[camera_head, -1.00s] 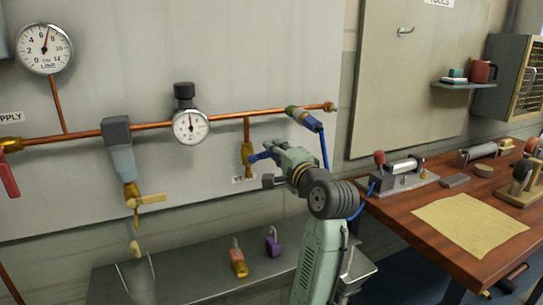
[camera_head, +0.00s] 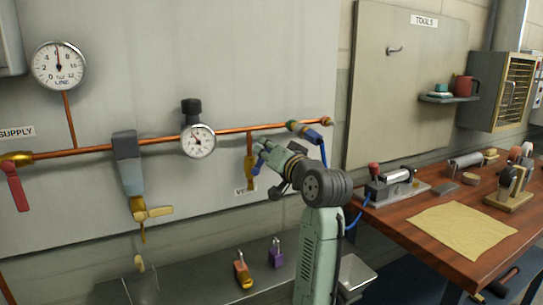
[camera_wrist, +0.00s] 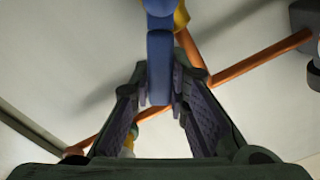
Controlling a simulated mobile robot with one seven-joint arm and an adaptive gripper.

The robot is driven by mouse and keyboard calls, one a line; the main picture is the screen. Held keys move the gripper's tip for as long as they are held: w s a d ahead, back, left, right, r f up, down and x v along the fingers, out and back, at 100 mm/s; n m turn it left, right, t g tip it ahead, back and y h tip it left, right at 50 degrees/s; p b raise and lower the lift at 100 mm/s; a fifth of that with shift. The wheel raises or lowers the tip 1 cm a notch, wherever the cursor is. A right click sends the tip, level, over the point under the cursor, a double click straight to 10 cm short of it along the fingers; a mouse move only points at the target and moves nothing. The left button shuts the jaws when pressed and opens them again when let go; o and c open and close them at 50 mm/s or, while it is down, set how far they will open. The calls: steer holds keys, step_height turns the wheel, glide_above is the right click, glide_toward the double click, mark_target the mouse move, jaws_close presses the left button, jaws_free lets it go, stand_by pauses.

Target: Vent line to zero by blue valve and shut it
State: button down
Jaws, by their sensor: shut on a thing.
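The blue valve's handle (camera_wrist: 159,68) runs between my gripper's fingers in the wrist view, and my gripper (camera_wrist: 160,92) is shut on it. In the head view my gripper (camera_head: 264,157) is at the brass vent valve (camera_head: 249,172) on a short drop from the copper pipe. The blue handle is mostly hidden there by the fingers. The line gauge (camera_head: 58,66) is at the upper left, its needle pointing about straight up, near mid-scale. A smaller gauge (camera_head: 198,140) sits on the pipe, its needle toward the upper left. The vent label (camera_head: 239,191) is partly covered.
A red-handled supply valve (camera_head: 16,187) is at the far left. A grey-blue fitting with a brass tap (camera_head: 139,211) hangs from the copper pipe (camera_head: 85,150). Padlocks (camera_head: 243,270) (camera_head: 277,253) stand on the metal shelf below. A wooden bench (camera_head: 380,220) is on the right.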

mark_target(255, 166)
steer(key=n, duration=0.1)
steer(key=a+n, duration=0.1)
steer(key=n+b, duration=0.1)
steer(key=shift+s+a+r, duration=0.25)
steer(key=shift+s+a, duration=0.05)
steer(key=shift+s, duration=0.05)
steer(key=shift+s+a+r+n+b, duration=0.15)
steer(key=shift+a+n, duration=0.1)
steer(key=shift+n, duration=0.35)
steer(key=shift+s+a+f+n+b, duration=0.1)
steer(key=shift+a+n, duration=0.2)
steer(key=shift+n, duration=0.3)
steer(key=shift+s+a+r+n+b, duration=0.15)
steer(key=shift+a+n, duration=0.1)
steer(key=shift+n, duration=0.35)
steer(key=c, duration=1.5)
jaws_free()
steer(key=v, duration=1.2)
